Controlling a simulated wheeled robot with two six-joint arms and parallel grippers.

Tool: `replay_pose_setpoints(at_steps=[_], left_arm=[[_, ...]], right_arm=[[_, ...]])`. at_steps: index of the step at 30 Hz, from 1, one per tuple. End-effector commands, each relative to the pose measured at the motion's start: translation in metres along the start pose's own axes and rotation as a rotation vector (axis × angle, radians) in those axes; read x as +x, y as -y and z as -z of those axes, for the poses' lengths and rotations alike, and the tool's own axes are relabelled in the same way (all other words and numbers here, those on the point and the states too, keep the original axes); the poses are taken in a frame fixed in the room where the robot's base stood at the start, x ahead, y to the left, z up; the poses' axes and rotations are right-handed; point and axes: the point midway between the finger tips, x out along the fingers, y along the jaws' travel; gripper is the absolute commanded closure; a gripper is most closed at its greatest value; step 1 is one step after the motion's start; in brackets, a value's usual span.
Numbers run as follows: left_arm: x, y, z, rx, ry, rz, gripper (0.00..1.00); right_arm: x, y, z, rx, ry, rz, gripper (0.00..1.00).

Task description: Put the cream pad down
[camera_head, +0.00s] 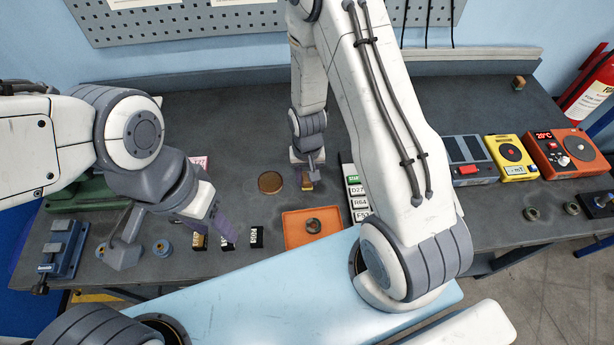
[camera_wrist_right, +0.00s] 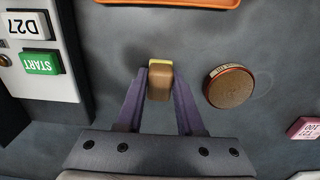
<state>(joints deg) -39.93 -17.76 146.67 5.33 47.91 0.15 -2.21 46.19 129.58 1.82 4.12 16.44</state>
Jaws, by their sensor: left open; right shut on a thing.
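My right gripper (camera_head: 308,178) is shut on a small block with a brown body and a yellow-cream edge, which I take to be the cream pad (camera_head: 307,185). In the right wrist view the pad (camera_wrist_right: 159,80) sits between the purple fingertips (camera_wrist_right: 160,85). It is over or at the grey bench; I cannot tell whether it touches. A round brown-topped disc (camera_wrist_right: 230,87) lies beside it, apart from the fingers. My left gripper (camera_head: 222,226) is open, low over the left part of the bench near small labelled blocks.
An orange tray (camera_head: 293,235) with a dark round piece stands in front of the right gripper. A white panel of labels (camera_wrist_right: 38,75) is close on one side. Labelled blocks (camera_head: 257,238) stand left of the tray. A blue vise (camera_head: 64,248) is far left; instruments (camera_head: 512,157) are right.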

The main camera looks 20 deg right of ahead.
Motion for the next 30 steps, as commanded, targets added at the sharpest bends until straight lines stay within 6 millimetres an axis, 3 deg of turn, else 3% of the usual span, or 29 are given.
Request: replay_pose_setpoints(at_steps=[3,4,6,20,30], left_arm=[[0.004,0.000,0.000,0.000,0.000,0.000,0.50],[0.004,0.000,0.000,0.000,0.000,0.000,0.50],[0.003,0.000,0.000,0.000,0.000,0.000,0.50],[0.001,0.000,0.000,0.000,0.000,0.000,0.50],[0.012,0.001,-0.001,0.001,0.000,0.000,0.50]], right_arm=[[0.004,0.000,0.000,0.000,0.001,0.000,1.00],[0.004,0.000,0.000,0.000,0.000,0.000,0.60],[0.003,0.000,0.000,0.000,0.000,0.000,0.34],[-0.005,0.000,0.001,0.000,-0.003,0.001,0.34],[-0.064,0.001,0.002,0.000,-0.007,0.003,0.34]])
